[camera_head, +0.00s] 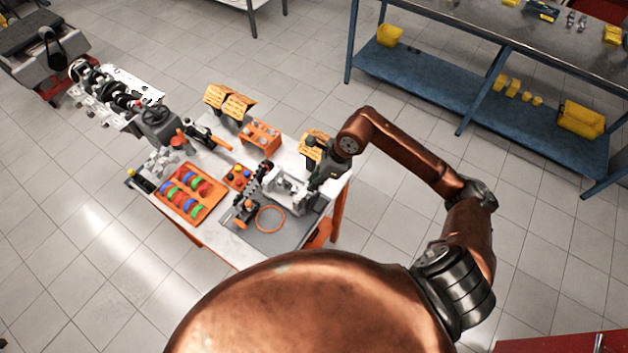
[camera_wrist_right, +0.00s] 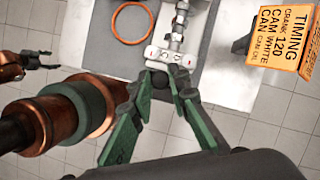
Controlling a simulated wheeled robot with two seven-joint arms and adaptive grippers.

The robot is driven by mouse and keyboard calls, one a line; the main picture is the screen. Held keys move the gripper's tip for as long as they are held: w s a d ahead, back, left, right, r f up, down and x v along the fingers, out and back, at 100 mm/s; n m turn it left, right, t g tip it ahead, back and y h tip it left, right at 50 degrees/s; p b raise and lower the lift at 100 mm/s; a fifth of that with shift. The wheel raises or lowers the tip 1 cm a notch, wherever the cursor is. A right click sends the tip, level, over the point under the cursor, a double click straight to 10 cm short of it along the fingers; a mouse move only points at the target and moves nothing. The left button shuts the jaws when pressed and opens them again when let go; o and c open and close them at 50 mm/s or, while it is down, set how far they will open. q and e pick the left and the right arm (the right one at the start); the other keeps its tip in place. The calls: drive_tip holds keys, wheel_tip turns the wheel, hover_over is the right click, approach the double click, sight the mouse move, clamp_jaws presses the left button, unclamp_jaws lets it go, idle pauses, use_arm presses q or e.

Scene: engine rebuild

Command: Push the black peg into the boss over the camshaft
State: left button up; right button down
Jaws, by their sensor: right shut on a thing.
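My right gripper (camera_head: 316,186) is over the right end of the work table in the head view. In the right wrist view its green fingers (camera_wrist_right: 162,82) are shut on the dark round black peg (camera_wrist_right: 160,80). The peg is right at the near edge of the pale boss block (camera_wrist_right: 166,57); I cannot tell how deep it sits. The metal camshaft (camera_wrist_right: 180,22) runs away from the block. In the head view the pale fixture (camera_head: 288,188) shows beside the gripper, and the peg is hidden. What seems to be my left gripper (camera_wrist_right: 42,60) is small at the left wrist-view edge.
An orange ring (camera_head: 270,218) lies on the grey mat (camera_head: 285,240) near the fixture. An orange tray (camera_head: 190,194) of coloured rings is at the left. A yellow-orange timing box (camera_wrist_right: 284,38) stands close to the right gripper. An orange block (camera_head: 260,134) stands behind.

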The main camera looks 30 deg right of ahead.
drive_tip(key=shift+f+b, duration=1.45)
drive_tip(key=shift+f, duration=0.1)
idle(0.6)
drive_tip(key=c, duration=2.1)
unclamp_jaws()
drive_tip(key=shift+r, duration=0.4)
drive_tip(key=shift+r+p, duration=0.5)
drive_tip(key=shift+r, duration=0.55)
drive_tip(key=shift+o, duration=0.4)
drive_tip(key=o, duration=0.5)
